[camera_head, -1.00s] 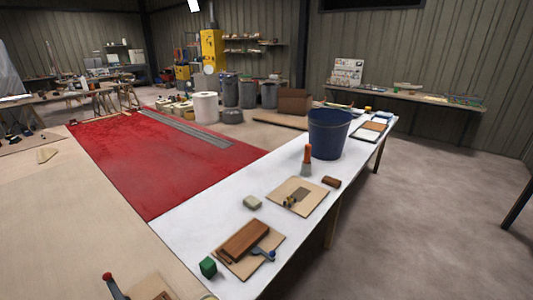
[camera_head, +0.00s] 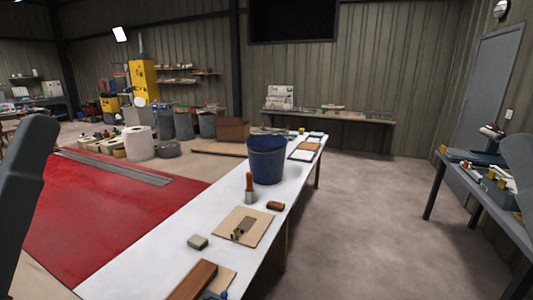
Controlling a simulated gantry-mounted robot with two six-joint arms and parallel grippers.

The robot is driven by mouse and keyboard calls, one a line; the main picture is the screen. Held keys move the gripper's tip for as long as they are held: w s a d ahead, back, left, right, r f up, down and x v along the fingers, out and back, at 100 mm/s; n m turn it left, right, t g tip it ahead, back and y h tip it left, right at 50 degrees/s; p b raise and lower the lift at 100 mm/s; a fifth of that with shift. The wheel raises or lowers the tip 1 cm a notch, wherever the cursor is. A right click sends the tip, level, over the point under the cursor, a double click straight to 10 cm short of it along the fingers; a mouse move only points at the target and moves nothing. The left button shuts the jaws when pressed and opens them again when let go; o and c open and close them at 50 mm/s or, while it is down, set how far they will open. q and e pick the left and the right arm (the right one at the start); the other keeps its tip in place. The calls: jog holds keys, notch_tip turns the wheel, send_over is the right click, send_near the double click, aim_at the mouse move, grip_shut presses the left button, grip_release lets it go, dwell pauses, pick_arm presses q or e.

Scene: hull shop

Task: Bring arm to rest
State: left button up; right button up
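A grey link of my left arm (camera_head: 24,190) stands upright at the left edge of the head view. A dark grey rounded shape at the right edge (camera_head: 519,149) looks like part of my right arm, but it is cut off by the frame. Neither gripper shows, so I cannot see their fingers or whether they hold anything. Neither visible arm part appears to touch the white table (camera_head: 140,272).
The white table carries a blue bucket (camera_head: 267,162), an orange-handled tool (camera_head: 249,187), a board (camera_head: 262,222), a grey-green block (camera_head: 197,242) and a wooden block (camera_head: 193,282). A grey workbench (camera_head: 478,203) stands at right. The concrete floor (camera_head: 360,220) between them is clear.

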pick_arm(q)
notch_tip(320, 180, up, 37)
jog(key=w+m+p, duration=0.1)
jog(key=p, duration=3.7)
jog(key=shift+g, duration=0.3)
